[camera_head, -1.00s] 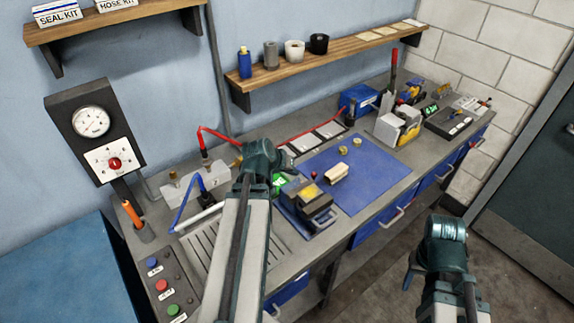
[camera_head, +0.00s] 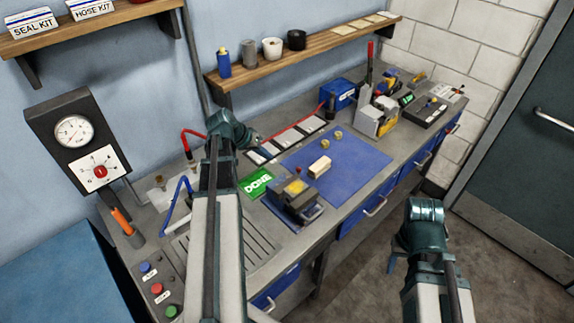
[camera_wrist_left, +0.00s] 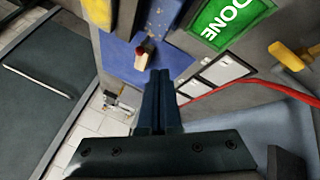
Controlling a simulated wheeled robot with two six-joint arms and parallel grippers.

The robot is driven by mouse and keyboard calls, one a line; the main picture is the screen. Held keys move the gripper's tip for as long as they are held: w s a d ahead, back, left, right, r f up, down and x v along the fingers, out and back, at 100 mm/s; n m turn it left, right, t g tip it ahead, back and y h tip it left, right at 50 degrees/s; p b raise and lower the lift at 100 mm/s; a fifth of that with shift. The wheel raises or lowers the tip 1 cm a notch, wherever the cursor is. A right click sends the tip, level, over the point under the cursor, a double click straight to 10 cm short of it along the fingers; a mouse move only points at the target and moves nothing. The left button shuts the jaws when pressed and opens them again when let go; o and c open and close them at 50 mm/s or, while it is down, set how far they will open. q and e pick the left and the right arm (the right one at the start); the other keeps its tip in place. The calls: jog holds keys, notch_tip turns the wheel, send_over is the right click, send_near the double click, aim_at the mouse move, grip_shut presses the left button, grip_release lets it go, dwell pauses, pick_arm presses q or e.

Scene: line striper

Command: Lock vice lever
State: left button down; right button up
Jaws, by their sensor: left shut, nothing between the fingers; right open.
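A dark vice-like fixture (camera_head: 291,204) with a yellow top stands at the front edge of the bench, beside the blue mat. A small red knob shows near its top in the head view; its lever's position is too small to tell. In the left wrist view a red tip (camera_wrist_left: 141,50) shows by the pale block. My left gripper (camera_head: 250,140) is shut and empty above the back of the bench, behind and apart from the fixture. Its closed fingers also show in the left wrist view (camera_wrist_left: 158,75). My right gripper (camera_head: 395,262) is open and empty in front of the bench, over the floor.
A green DONE sign (camera_head: 257,183) lies left of the fixture. A pale block (camera_head: 319,167) and two brass pieces lie on the blue mat (camera_head: 345,180). A red hose (camera_head: 290,130) runs behind. A blue unit (camera_head: 338,95) and a grey-yellow device (camera_head: 376,118) stand at right.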

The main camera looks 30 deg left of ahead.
pick_arm(q)
jog(key=shift+w+a+r+m+h, duration=0.1)
jog(key=shift+w+a+m+h, duration=0.15)
jog(key=shift+a, duration=0.3)
jog(key=shift+w+a+r+m+h, duration=0.15)
jog(key=shift+w+a+m, duration=0.1)
jog(key=shift+a, duration=0.3)
jog(key=shift+s, duration=0.1)
jog(key=shift+f, duration=0.1)
jog(key=w+d+f+b, duration=0.6)
jog(key=d+f+b, duration=0.1)
jog(key=f+b, duration=0.1)
jog(key=shift+f+b, duration=0.4)
jog(key=shift+d, duration=0.1)
